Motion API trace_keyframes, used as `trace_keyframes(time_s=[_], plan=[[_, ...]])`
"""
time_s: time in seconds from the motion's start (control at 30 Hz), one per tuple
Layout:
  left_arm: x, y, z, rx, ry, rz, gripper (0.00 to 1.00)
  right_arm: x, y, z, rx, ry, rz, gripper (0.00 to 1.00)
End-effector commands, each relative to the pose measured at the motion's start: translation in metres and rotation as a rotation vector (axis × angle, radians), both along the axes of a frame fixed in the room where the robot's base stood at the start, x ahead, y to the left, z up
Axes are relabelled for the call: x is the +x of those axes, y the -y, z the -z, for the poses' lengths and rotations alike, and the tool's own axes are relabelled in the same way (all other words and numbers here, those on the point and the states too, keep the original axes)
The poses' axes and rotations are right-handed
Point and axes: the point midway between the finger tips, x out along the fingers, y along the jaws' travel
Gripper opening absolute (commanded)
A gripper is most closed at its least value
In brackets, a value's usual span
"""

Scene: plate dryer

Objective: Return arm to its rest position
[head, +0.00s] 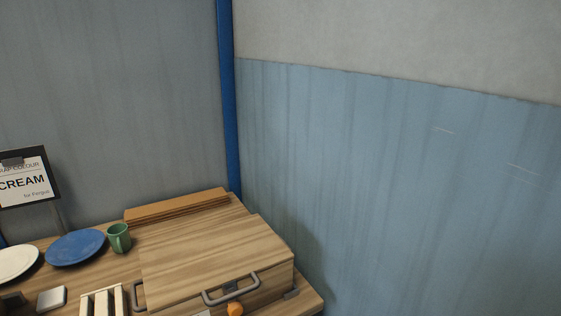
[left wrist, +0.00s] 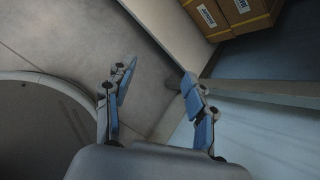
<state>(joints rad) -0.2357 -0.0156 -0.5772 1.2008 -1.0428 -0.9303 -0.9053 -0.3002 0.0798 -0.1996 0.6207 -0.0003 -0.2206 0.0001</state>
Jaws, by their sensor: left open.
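My left gripper (left wrist: 158,70) shows in the left wrist view with its two blue fingers spread apart and nothing between them. It points past a grey floor and a pale panel edge, clear of any object. In the head view I cannot make out either gripper; a small dark shape at the bottom left corner is too cut off to tell. My right gripper is in neither view.
The wooden worktop (head: 50,243) holds a wooden box (head: 215,258) with grey handles, a green mug (head: 119,238), a blue plate (head: 75,247), a white plate (head: 17,263) and a slatted rack (head: 103,300). Cardboard boxes (left wrist: 232,14) show in the wrist view.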

Motion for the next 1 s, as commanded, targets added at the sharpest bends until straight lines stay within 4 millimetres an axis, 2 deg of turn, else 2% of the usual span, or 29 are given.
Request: trace_keyframes(time_s=[0.03, 0.1, 0.17, 0.2, 0.3, 0.43, 0.5, 0.63, 1.0], plan=[[-0.025, -0.013, 0.03, -0.088, -0.056, -0.089, 0.55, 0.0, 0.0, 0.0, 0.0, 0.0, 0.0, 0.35], [-0.062, -0.027, 0.068, -0.239, -0.12, -0.261, 0.55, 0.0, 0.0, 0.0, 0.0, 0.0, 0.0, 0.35], [-0.097, -0.039, 0.097, -0.372, -0.165, -0.447, 0.55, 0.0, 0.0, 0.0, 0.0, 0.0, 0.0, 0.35], [-0.121, -0.047, 0.114, -0.457, -0.186, -0.59, 0.55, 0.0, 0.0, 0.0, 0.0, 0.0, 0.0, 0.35], [-0.171, -0.065, 0.143, -0.641, -0.192, -0.956, 0.55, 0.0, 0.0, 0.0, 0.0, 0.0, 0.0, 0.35], [-0.216, -0.086, 0.162, -0.799, -0.13, -1.372, 0.55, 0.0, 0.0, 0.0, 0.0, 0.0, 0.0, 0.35], [-0.23, -0.096, 0.166, -0.852, -0.086, -1.531, 0.55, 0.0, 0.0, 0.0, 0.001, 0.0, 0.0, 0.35], [-0.243, -0.106, 0.17, -0.903, -0.027, -1.698, 0.55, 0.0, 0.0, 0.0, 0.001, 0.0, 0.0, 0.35], [-0.245, -0.107, 0.17, -0.909, -0.019, -1.718, 0.55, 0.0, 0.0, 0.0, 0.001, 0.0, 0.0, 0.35]])
